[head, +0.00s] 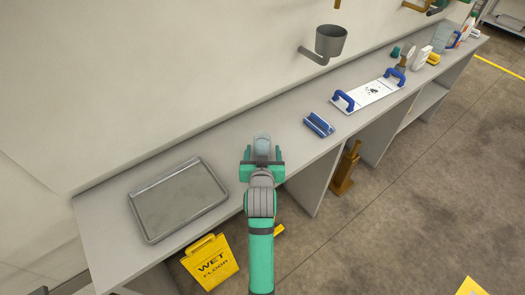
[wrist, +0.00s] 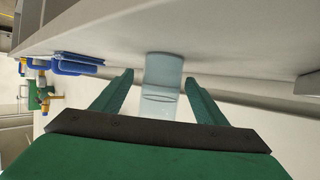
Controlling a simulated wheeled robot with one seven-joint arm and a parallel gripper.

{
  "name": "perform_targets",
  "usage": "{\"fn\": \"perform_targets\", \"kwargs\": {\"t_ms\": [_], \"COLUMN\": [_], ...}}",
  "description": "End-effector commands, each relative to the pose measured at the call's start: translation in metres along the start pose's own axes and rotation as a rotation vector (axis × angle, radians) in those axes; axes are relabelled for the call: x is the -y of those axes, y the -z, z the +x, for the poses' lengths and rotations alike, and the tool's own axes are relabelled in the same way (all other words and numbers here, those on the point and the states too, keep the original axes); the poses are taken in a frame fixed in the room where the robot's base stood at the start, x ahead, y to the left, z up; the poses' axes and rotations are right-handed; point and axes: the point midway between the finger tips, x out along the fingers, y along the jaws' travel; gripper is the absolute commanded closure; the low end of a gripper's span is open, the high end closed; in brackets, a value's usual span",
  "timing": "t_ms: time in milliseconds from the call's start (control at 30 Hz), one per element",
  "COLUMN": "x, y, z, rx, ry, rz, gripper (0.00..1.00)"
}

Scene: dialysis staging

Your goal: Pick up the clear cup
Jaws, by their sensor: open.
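The clear cup (head: 262,141) stands on the grey counter, just beyond my gripper in the head view. In the wrist view the cup (wrist: 162,75) is pale, see-through and bluish, and lies between the two green fingers. My gripper (head: 262,160) is open, and the wrist view shows its fingers (wrist: 160,88) spread with a gap on each side of the cup. I see no finger touching the cup. My gripper's body hides the cup's lower part in the head view.
A grey tray (head: 178,199) lies on the counter to the left. A blue item (head: 319,125) and a white board with blue handles (head: 368,96) lie to the right. A grey wall-mounted cup holder (head: 330,41) juts out above. A yellow wet-floor sign (head: 211,262) stands below.

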Motion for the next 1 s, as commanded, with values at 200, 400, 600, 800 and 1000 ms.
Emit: {"fn": "perform_targets", "kwargs": {"t_ms": [200,400,600,800,1000], "x": [0.005,0.0,-0.003,-0.004,-0.001], "y": [0.0,0.0,0.0,0.0,0.001], "z": [0.017,0.017,0.017,0.017,0.017], "rx": [0.0,0.0,0.001,0.0,0.0], "ry": [0.007,0.0,-0.003,-0.005,-0.001], "rz": [-0.003,0.0,0.001,0.001,0.0], "gripper": [0.34,0.34,0.79,0.82,0.82]}}
